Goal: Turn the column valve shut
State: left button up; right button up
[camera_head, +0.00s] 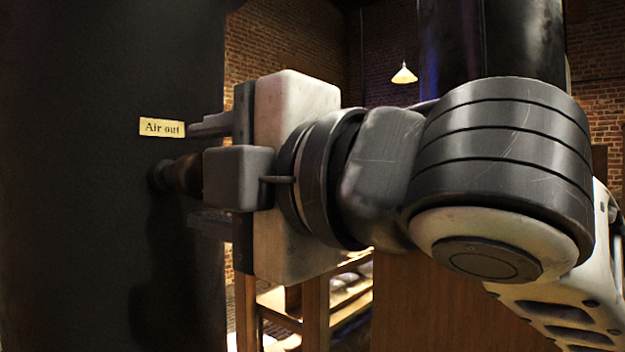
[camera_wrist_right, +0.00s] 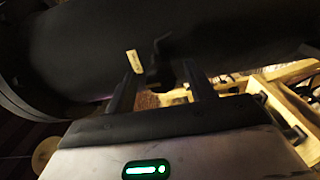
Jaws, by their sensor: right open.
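The dark column (camera_head: 80,230) fills the left of the head view and lies across the top of the wrist view (camera_wrist_right: 90,45). A small pale "Air out" label (camera_head: 162,127) is on it; it also shows in the wrist view (camera_wrist_right: 134,62). Just below the label, the brownish valve (camera_head: 180,175) sticks out of the column toward my right gripper. My right gripper (camera_head: 203,172) is open, with one finger above the valve and one below it. In the wrist view the dark valve (camera_wrist_right: 163,68) shows between the fingertips. Whether they touch it I cannot tell. My left gripper is out of view.
A wooden frame (camera_head: 312,315) with shelves stands behind and below my right gripper. Wooden crate-like parts (camera_wrist_right: 275,110) show at the right of the wrist view. A hanging lamp (camera_head: 404,74) and brick walls are far behind.

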jog(key=b+v, duration=0.2)
jog(key=v, duration=1.2)
jog(key=w+f+m, duration=0.8)
jog(key=w+f, duration=0.1)
jog(key=w, duration=0.5)
jog(key=w+d+f+m+t+h, duration=0.15)
jog(key=w+f+m, duration=0.3)
jog(key=f, duration=0.45)
jog(key=w+d+f+m+t+h, duration=0.1)
jog(key=w+d+f+m+h, duration=0.3)
jog(key=f, duration=0.6)
jog(key=s+d+f+m+h, duration=0.1)
jog(key=s+f+m, duration=0.15)
jog(key=f, duration=0.65)
jog(key=s+d+f+m+h, duration=0.15)
jog(key=f+m, duration=0.25)
jog(key=f, duration=0.5)
jog(key=s+d+f+m+g+h, duration=0.1)
jog(key=s+d+f, duration=0.1)
jog(key=s+f, duration=0.6)
jog(key=s+d+f+m+g+h, duration=0.1)
jog(key=s+d+f+g+h, duration=0.1)
jog(key=s+f, duration=0.6)
jog(key=shift+f+m, duration=0.3)
jog(key=shift+f, duration=0.5)
